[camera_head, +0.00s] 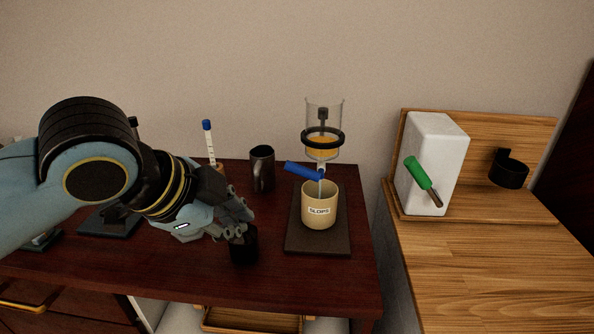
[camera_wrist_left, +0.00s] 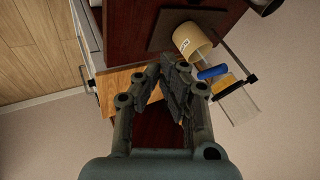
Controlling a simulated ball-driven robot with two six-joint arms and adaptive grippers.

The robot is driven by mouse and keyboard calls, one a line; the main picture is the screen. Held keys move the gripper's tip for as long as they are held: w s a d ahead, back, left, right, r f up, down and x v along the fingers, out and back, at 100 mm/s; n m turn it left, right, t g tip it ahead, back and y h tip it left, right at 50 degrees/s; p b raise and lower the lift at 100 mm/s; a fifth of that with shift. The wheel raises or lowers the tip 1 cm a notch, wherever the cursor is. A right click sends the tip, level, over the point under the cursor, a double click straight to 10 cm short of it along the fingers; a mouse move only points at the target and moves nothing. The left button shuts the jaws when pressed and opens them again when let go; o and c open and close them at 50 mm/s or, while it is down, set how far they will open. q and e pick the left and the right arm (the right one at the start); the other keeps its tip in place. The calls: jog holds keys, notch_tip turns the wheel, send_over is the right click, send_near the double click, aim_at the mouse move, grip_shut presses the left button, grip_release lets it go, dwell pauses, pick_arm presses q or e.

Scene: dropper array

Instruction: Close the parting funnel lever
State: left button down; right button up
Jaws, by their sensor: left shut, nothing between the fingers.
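The parting funnel (camera_head: 324,112) is a clear glass vessel with amber liquid, held by a black ring above the board. Its blue lever (camera_head: 303,171) sticks out to the left from the stem, nearly level. A tan cup marked SLOPS (camera_head: 319,212) stands below, around the stem's lower end. My left gripper (camera_head: 243,228) is shut and empty, left of the cup and lower than the lever. In the left wrist view, the fingers (camera_wrist_left: 170,72) show with the lever (camera_wrist_left: 212,72), cup (camera_wrist_left: 192,40) and funnel (camera_wrist_left: 238,104) to their right, apart from them.
A dark mug (camera_head: 262,168) and a blue-capped dropper (camera_head: 208,142) stand behind my gripper. A small black object (camera_head: 243,248) sits just below the fingers. A white block (camera_head: 434,160) with a green-handled tool (camera_head: 418,175) stands on the wooden counter at right.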

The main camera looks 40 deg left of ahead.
pick_arm(q)
jog(key=w+r+m+t+h, duration=0.2)
jog(key=w+r+m, duration=0.4)
jog(key=r+m, duration=0.25)
send_near(313, 178)
jog(key=d+f, duration=0.1)
jog(key=d, duration=0.2)
jog(key=w+a+f, duration=0.2)
jog(key=w, duration=0.1)
jog(key=shift+w+a+f, duration=0.1)
jog(key=shift+a, duration=0.05)
jog(key=shift+f, duration=0.1)
